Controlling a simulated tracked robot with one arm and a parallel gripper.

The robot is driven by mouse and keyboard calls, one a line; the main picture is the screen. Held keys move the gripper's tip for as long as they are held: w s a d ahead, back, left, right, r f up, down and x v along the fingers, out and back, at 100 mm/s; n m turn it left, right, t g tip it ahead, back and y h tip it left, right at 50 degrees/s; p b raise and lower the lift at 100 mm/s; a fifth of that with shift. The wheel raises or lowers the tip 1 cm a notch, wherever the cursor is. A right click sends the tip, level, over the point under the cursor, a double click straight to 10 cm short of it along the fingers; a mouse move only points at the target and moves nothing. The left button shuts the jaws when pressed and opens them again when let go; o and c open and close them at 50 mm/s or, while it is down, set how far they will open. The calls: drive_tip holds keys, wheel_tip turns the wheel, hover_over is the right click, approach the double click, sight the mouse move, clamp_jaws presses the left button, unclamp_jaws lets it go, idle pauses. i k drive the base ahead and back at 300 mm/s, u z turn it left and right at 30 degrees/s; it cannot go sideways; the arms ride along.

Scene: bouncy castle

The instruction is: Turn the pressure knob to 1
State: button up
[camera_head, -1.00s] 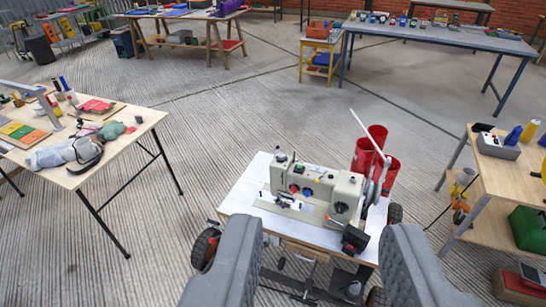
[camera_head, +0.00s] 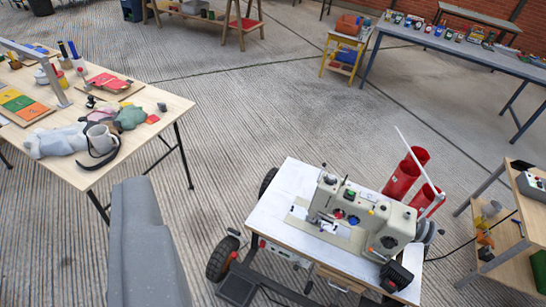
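A cream sewing machine (camera_head: 392,225) stands on a white-topped wheeled cart (camera_head: 290,190) at the lower right. Its face carries a small red knob (camera_head: 338,214), a blue knob (camera_head: 354,219) and a round dial (camera_head: 389,242). I cannot tell which of these is the pressure knob, and no numbers are readable. One grey finger of my gripper (camera_head: 147,245) shows at the lower left, well left of the machine and touching nothing. The other finger is out of view. The gripper looks open and empty.
Red cylinders (camera_head: 405,175) stand behind the machine, with a pale rod rising beside them. A wooden table (camera_head: 150,105) with several items is at left. A wooden shelf unit (camera_head: 510,240) is at the right edge.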

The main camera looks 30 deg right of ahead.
sight(330, 179)
drive_tip(key=z, duration=0.1)
drive_tip(key=i, duration=1.55)
drive_tip(key=z, duration=0.75)
